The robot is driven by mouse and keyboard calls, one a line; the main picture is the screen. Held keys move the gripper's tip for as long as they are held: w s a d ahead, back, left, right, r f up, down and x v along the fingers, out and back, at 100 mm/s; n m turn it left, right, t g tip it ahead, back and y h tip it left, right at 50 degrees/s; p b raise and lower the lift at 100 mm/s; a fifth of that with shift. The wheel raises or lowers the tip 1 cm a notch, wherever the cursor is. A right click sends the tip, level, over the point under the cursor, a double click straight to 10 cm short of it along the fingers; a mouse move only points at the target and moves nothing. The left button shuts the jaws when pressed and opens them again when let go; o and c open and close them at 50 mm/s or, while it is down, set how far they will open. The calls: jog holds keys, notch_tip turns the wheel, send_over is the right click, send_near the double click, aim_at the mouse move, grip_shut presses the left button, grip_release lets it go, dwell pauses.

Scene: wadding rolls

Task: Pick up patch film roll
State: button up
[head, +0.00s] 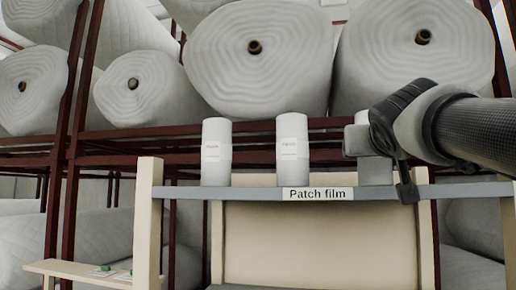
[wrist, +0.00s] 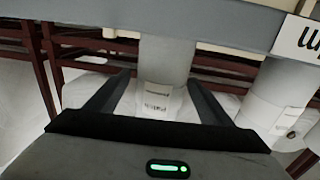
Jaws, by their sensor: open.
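Patch film rolls stand upright on a grey shelf (head: 250,193) labelled "Patch film". They are white cylinders with small labels. The left roll (head: 216,165) and middle roll (head: 292,160) show fully in the head view. In the upside-down wrist view, this roll (wrist: 163,65) stands between the two spread fingers of my gripper (wrist: 160,78). I cannot tell whether either finger touches it. The middle roll (wrist: 270,105) stands to the right there.
Large wadding rolls (head: 258,85) lie on dark red racks (head: 120,140) behind the shelf. A cream post (head: 148,220) bounds the shelf on the left. A low ledge (head: 75,270) with small items is at lower left. The space in front of the left and middle rolls is clear.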

jog(key=p+x, duration=0.1)
jog(key=x, duration=0.3)
jog(key=shift+a+r, duration=0.1)
jog(key=shift+r, duration=0.1)
jog(key=c, duration=1.4)
jog(key=shift+r, duration=0.15)
jog(key=shift+c, duration=0.2)
notch_tip(320, 180, up, 18)
jog(key=p, duration=0.3)
jog(key=shift+p, duration=0.3)
jog(key=shift+s+f, duration=0.1)
jog(key=shift+f, duration=0.1)
